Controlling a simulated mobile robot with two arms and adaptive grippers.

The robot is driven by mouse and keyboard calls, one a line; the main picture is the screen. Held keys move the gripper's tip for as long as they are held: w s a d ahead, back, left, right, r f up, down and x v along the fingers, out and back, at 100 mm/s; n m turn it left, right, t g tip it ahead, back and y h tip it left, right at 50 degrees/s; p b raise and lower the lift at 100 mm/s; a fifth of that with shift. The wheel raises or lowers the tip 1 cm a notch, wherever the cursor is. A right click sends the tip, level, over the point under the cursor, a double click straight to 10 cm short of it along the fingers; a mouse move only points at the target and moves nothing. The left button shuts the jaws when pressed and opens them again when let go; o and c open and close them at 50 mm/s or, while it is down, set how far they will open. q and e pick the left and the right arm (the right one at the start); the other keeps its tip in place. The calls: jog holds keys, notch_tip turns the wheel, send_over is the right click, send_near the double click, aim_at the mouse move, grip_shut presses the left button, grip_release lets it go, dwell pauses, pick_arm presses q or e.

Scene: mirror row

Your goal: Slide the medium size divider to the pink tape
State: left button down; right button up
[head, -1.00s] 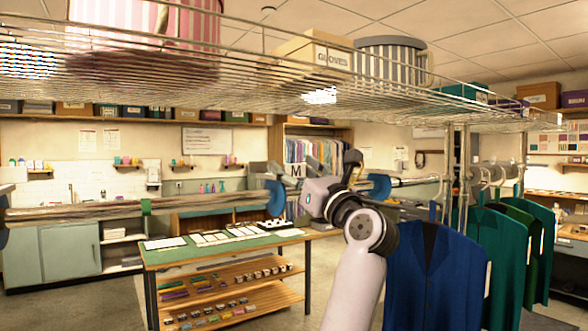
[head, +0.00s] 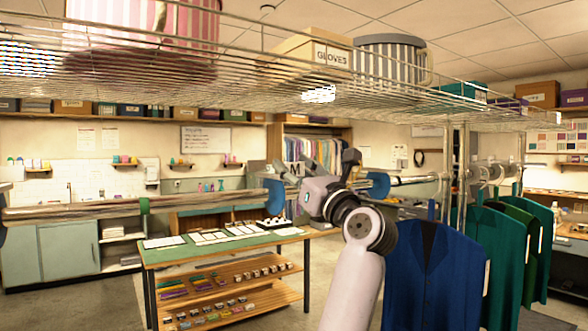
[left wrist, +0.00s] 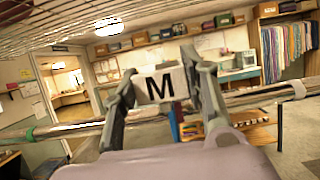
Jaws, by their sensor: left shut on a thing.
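The medium size divider is a white card marked M (head: 294,169); it also shows in the left wrist view (left wrist: 160,86). My left gripper (left wrist: 158,72) is shut on it, one finger on each side of the card. The rail passes behind the fingers in the left wrist view. I cannot make out any pink tape. A green band (head: 144,205) is on the rail to the left. My right gripper is not in view.
Blue pieces (head: 275,197) (head: 378,186) are at the rail on both sides of the gripper. A wire shelf (head: 250,75) with boxes hangs above. Blue and green jackets (head: 435,270) hang at right. A green-topped table (head: 185,254) stands beyond the rail.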

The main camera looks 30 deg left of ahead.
pick_arm(q)
jog(key=shift+w+d, duration=0.15)
jog(key=shift+w, duration=0.2)
jog(key=c, duration=0.9)
grip_release()
jog(key=v, duration=1.2)
